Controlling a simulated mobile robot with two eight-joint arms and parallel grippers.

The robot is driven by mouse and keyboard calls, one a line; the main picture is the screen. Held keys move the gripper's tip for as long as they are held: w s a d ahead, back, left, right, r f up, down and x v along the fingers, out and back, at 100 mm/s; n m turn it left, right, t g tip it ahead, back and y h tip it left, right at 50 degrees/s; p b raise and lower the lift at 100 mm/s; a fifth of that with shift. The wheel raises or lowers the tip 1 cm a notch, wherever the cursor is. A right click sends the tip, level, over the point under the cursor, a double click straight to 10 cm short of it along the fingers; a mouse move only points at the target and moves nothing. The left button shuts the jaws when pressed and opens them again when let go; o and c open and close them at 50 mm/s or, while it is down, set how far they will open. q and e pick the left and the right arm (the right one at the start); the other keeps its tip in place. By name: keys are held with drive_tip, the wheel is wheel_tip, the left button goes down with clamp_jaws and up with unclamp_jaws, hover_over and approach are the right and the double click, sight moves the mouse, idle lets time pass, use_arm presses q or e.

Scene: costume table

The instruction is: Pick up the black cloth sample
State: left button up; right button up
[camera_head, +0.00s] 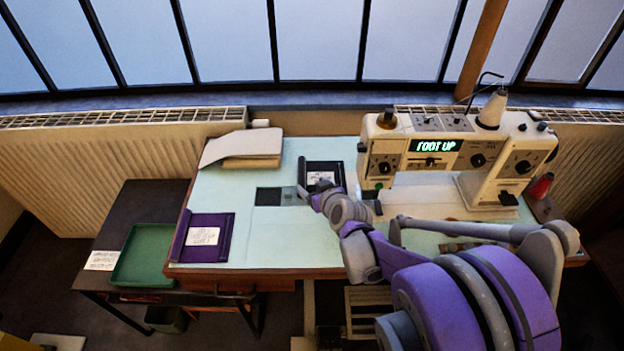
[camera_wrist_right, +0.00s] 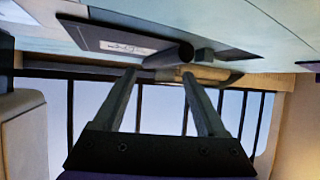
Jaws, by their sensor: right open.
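The black cloth sample (camera_head: 335,168) lies on the pale green table top, with a white label on it and a dark rolled edge on its left. In the right wrist view the black cloth sample (camera_wrist_right: 105,38) shows flat, with its dark roll (camera_wrist_right: 170,56) near and beyond my fingertips. My right gripper (camera_head: 304,194) is open at the front left of the sample. In the right wrist view my right gripper (camera_wrist_right: 160,76) has its two fingers apart with nothing held between them. Whether a fingertip touches the roll is unclear. My left gripper is out of view.
A purple sample (camera_head: 228,240) with a label lies at the table's front left. A dark rectangle (camera_head: 268,196) is left of my gripper. A cream sewing machine (camera_head: 440,150) stands to the right. A pale stack (camera_head: 243,148) lies at the back left. A green tray (camera_head: 145,255) sits on a lower dark table.

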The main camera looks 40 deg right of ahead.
sight(302, 180)
drive_tip(key=x, duration=0.1)
drive_tip(key=b+x, duration=0.1)
drive_tip(key=x, duration=0.3)
drive_tip(key=shift+w+a, duration=0.25)
drive_tip(key=shift+a, duration=0.15)
drive_tip(key=shift+c, duration=0.2)
clamp_jaws()
